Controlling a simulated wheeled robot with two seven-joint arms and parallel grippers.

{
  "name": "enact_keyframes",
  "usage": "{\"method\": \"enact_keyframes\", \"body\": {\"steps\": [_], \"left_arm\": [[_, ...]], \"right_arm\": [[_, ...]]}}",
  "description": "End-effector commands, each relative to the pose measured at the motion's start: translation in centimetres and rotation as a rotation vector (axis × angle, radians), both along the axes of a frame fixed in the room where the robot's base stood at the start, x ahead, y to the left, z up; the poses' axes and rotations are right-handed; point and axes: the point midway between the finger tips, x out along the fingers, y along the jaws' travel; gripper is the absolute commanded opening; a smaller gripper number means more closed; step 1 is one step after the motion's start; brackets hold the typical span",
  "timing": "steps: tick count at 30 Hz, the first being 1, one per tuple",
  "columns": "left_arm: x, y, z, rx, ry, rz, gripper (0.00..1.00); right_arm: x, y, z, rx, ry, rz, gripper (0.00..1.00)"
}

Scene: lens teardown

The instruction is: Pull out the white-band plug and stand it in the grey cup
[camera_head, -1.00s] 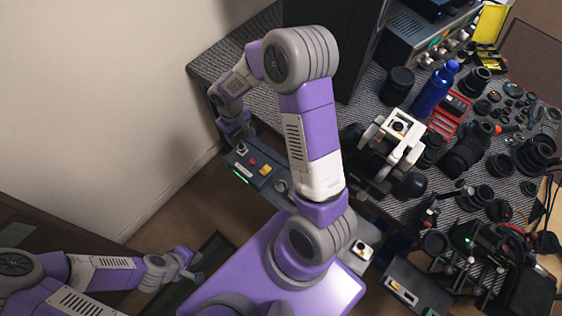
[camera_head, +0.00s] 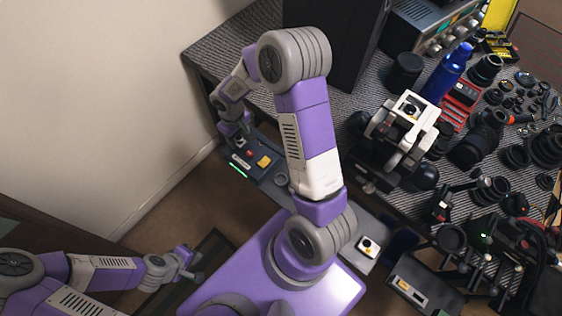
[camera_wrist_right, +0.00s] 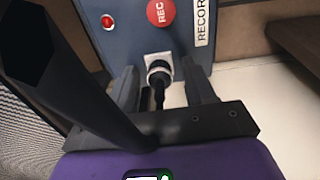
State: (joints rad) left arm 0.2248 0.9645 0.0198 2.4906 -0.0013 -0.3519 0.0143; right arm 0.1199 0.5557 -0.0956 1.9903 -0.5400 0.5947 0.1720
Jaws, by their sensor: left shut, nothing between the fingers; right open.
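The plug (camera_wrist_right: 158,72) is black and sits in a white square plate on the blue-grey panel, in the right wrist view. In the head view my right gripper (camera_head: 241,143) is over the panel's far end and hides the plug. A round grey cup-like thing (camera_head: 281,179) is at the panel's near end. My left gripper (camera_head: 192,266) is shut and empty at the lower left, far from the panel.
The panel has a red REC button (camera_wrist_right: 160,12), a red light (camera_wrist_right: 107,22) and a yellow button (camera_head: 264,161). A thick dark rod (camera_wrist_right: 75,85) crosses the wrist view. The bench at right is crowded with lenses, a blue bottle (camera_head: 447,75) and a white-topped device (camera_head: 405,125).

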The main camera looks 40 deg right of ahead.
Motion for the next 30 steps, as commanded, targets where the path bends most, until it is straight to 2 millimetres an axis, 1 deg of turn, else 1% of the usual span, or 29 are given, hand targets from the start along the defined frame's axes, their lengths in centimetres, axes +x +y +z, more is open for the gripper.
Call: {"method": "enact_keyframes", "body": {"steps": [24, 26, 30], "left_arm": [[0.01, 0.01, -0.01, 0.0, 0.0, 0.0, 0.0], [0.01, 0.01, -0.01, 0.0, 0.0, 0.0, 0.0], [0.0, 0.01, -0.01, 0.0, 0.0, 0.0, 0.0]], "right_arm": [[-0.02, -0.03, -0.01, 0.0, 0.001, -0.001, 0.54], [-0.01, -0.03, 0.0, 0.0, 0.0, -0.001, 0.47], [-0.01, -0.02, -0.01, 0.0, 0.0, -0.001, 0.25]]}}
